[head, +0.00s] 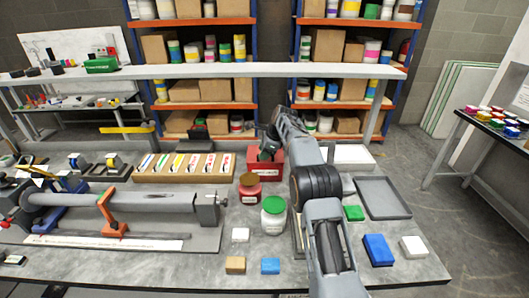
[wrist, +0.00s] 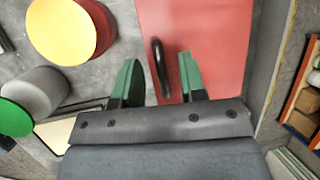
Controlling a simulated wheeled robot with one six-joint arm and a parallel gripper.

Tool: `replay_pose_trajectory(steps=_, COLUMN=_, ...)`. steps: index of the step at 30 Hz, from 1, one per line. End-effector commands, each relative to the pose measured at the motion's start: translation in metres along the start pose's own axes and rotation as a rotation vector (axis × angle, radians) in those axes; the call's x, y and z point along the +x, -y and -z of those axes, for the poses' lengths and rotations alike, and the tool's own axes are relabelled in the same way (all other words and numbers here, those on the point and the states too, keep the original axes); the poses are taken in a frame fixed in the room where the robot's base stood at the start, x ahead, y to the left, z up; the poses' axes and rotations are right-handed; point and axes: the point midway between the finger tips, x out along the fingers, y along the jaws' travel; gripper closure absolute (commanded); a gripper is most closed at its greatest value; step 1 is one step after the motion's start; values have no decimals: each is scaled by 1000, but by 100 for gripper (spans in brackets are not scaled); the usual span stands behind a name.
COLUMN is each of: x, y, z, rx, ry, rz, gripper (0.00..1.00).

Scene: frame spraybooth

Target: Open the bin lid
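The red bin (head: 262,172) stands on the grey bench at the middle back, with a pale label on its front. Its top is partly hidden by my arm in the head view. In the wrist view its flat red lid (wrist: 225,45) fills the upper right and looks closed. A black curved handle (wrist: 159,68) stands up near the lid's left edge. My gripper (wrist: 160,80) is open, its green fingertips apart, with the handle in the gap between them. I cannot tell whether either finger touches it. In the head view my gripper (head: 268,150) is over the bin.
A box of coloured strips (head: 185,168) lies left, a grey tray (head: 382,198) right. A pale raised shelf (head: 210,71) spans behind the bench.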

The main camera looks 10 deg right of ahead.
Motion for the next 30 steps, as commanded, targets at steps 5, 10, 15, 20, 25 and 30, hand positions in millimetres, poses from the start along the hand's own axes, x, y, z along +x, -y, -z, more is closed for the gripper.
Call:
replay_pose_trajectory(steps=5, x=2, y=0, z=0, rx=0, ry=0, rz=1, gripper=62)
replay_pose_trajectory(steps=10, x=2, y=0, z=0, rx=0, ry=0, rz=0, gripper=64)
replay_pose_trajectory(steps=15, x=2, y=0, z=0, rx=0, ry=0, rz=0, gripper=80)
replay_pose_trajectory(steps=20, x=2, y=0, z=0, rx=0, ry=0, rz=0, gripper=96)
replay_pose_trajectory(steps=25, x=2, y=0, z=0, rx=0, ry=0, rz=0, gripper=100)
replay_pose_trajectory(steps=30, x=2, y=0, z=0, rx=0, ry=0, rz=-1, gripper=100)
